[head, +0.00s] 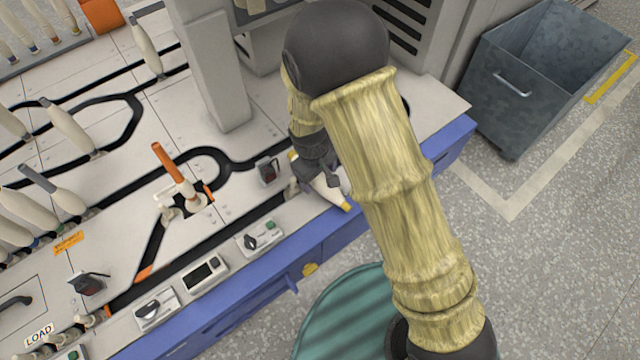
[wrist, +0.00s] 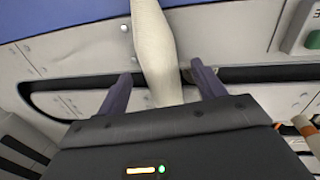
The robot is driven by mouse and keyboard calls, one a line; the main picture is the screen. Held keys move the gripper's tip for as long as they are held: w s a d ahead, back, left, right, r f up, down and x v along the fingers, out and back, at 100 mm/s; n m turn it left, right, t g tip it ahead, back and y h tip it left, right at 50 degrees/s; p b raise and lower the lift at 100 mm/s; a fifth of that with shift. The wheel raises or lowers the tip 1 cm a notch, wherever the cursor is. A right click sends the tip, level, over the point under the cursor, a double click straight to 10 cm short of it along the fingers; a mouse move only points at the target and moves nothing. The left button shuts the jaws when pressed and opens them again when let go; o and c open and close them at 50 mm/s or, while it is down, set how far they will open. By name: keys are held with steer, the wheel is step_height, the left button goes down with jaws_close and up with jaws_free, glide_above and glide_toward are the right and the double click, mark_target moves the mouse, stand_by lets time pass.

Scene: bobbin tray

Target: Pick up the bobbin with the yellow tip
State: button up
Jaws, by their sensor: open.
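The bobbin with the yellow tip (head: 345,206) lies near the blue front edge of the machine top in the head view, with its cream body partly hidden by my gripper (head: 325,180). In the wrist view, a cream bobbin body (wrist: 155,48) runs from the top edge down between the two fingers of my gripper (wrist: 161,82). The fingers are spread, with a gap on each side of the body. The yellow tip does not show in the wrist view.
An orange-tipped bobbin (head: 172,168) stands tilted on the machine top to the left. Control boxes (head: 262,239) line the front edge. More bobbins (head: 70,128) stand at the far left. A grey metal bin (head: 520,105) is on the floor at right.

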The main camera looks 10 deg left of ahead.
mark_target(320, 178)
step_height(320, 178, down, 2)
steer(key=shift+w+d+f+b, duration=0.1)
steer(key=shift+w+f+b, duration=0.1)
steer(key=shift+b, duration=0.3)
steer(key=c, duration=1.1)
steer(key=shift+r, duration=0.1)
step_height(320, 178, up, 10)
steer(key=p, duration=0.6)
